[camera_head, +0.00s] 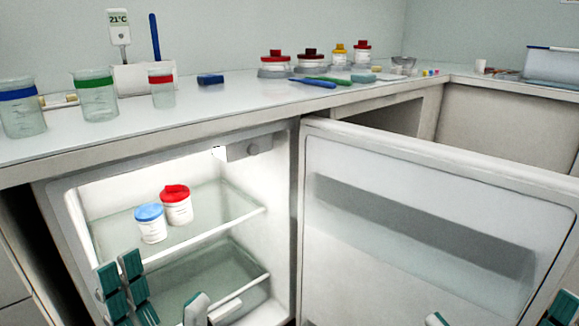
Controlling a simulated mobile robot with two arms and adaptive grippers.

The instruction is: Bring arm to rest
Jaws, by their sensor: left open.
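My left gripper (158,296) is at the bottom left, in front of the open fridge. Its teal-padded finger and pale finger are apart with nothing between them, so it is open. It is below and in front of the two jars and apart from them. Only small pale and teal parts of what seems to be my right gripper (499,316) show at the bottom right edge; the rest is cut off. A blue-lidded jar (151,226) and a red-lidded jar (177,208) stand upright together on the upper glass shelf (225,208) of the fridge.
The fridge door (430,225) is swung wide open to the right. Above is the counter (235,100), with several banded beakers (96,100) at left, a blue block (210,79), pens (312,83) and red-lidded bottles (275,63). The lower fridge shelf (195,275) looks empty where visible.

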